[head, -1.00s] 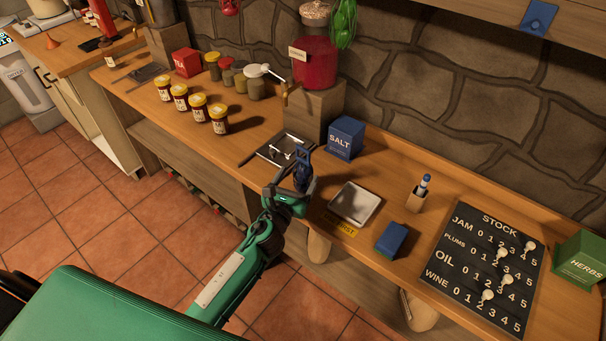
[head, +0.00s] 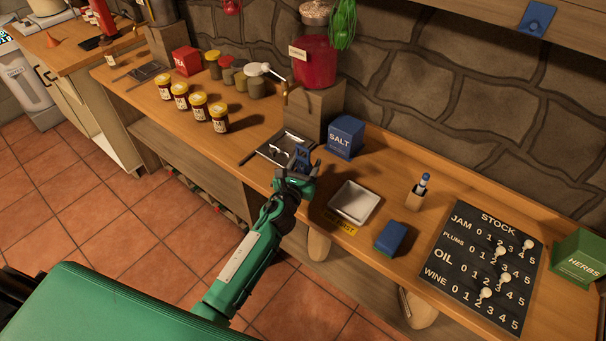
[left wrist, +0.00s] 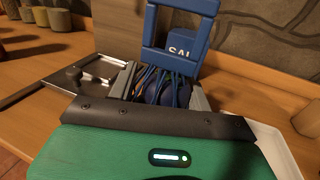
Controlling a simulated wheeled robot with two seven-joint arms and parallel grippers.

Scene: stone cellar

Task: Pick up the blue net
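My left gripper (head: 297,173) is at the front edge of the counter, between a dark tray and a white tray. The blue net (head: 301,157) is between its fingers. In the left wrist view the net (left wrist: 163,84) shows as blue strands around a dark blue lump, pressed between the two grey fingers (left wrist: 162,88). A square blue frame (left wrist: 148,30) rises from its top, and the salt box shows through the frame. The gripper looks shut on the net. The net's underside is hidden by the gripper. My right gripper is not in view.
The salt box (head: 346,137) stands just behind the net. A dark tray (head: 268,150) is to the left, a white tray (head: 352,205) to the right. Beyond are a blue block (head: 391,238) and a stock board (head: 482,265). Yellow-lidded jars (head: 200,107) stand further left.

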